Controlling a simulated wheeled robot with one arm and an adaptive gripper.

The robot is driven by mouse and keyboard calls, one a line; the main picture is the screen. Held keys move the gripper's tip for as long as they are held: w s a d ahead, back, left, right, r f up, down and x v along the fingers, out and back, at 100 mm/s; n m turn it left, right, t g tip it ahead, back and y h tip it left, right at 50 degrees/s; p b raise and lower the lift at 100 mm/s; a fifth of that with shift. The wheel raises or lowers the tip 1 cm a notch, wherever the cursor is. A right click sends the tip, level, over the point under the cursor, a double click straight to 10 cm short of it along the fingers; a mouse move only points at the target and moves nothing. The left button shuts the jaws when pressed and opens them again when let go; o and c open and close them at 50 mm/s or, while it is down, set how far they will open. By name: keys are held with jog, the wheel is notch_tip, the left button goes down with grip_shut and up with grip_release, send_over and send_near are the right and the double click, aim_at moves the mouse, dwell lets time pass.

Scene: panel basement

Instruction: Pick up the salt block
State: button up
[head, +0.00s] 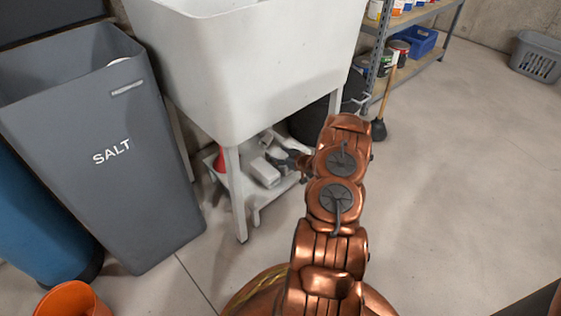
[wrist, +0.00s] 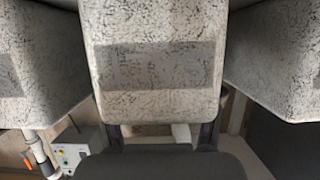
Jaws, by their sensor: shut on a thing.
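A pale, speckled block (wrist: 155,25) with a grey band across it fills the middle of the wrist view. My gripper (wrist: 160,135) is shut on this block, with a dark finger on either side of its lower edge. In the head view my arm reaches in under the sink, and my gripper (head: 284,158) is among whitish blocks (head: 264,173) on a low shelf. It partly hides them, and I cannot tell there which block it holds. Two similar blocks flank the held one in the wrist view, left (wrist: 35,60) and right (wrist: 285,55).
The white sink (head: 250,70) stands close above, and its front leg (head: 236,195) is left of the blocks. A grey bin marked SALT (head: 105,175) stands at the left. A shelf rack (head: 378,70) is behind.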

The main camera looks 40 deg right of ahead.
aim_at(281, 155)
grip_shut()
jog(key=shift+r, duration=0.1)
notch_tip(281, 155, up, 10)
jog(key=p, duration=0.4)
jog(key=shift+d, duration=0.1)
